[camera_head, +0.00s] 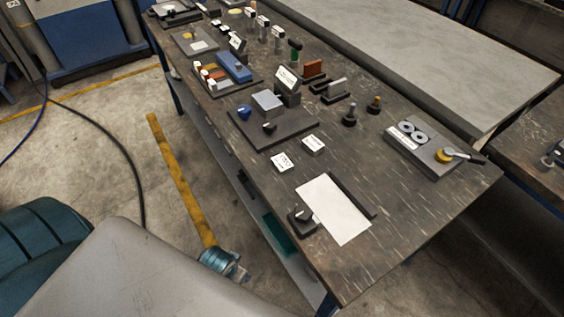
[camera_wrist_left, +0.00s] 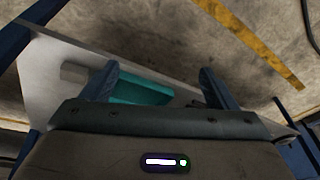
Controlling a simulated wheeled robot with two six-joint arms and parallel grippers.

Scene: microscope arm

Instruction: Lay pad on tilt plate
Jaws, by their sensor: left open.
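A light grey square plate (camera_head: 267,101) stands on a dark base (camera_head: 298,127) in the middle of the table, beside a blue knob; it looks like the tilt plate. I cannot tell for sure which thing is the pad. Two small white-topped blocks, one (camera_head: 283,161) nearer and one (camera_head: 313,144) farther, sit in front of the base with unreadable marks. My left gripper (camera_wrist_left: 158,84) is open in the left wrist view, low beside the table, with nothing seen held between its fingers. My right gripper is not in view.
A white sheet (camera_head: 335,208) lies at the near end, between a small dark block (camera_head: 302,220) and a dark bar. A grey fixture (camera_head: 430,147) stands at the right. Several small parts fill the far end. A teal box (camera_head: 280,235) is on the lower shelf.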

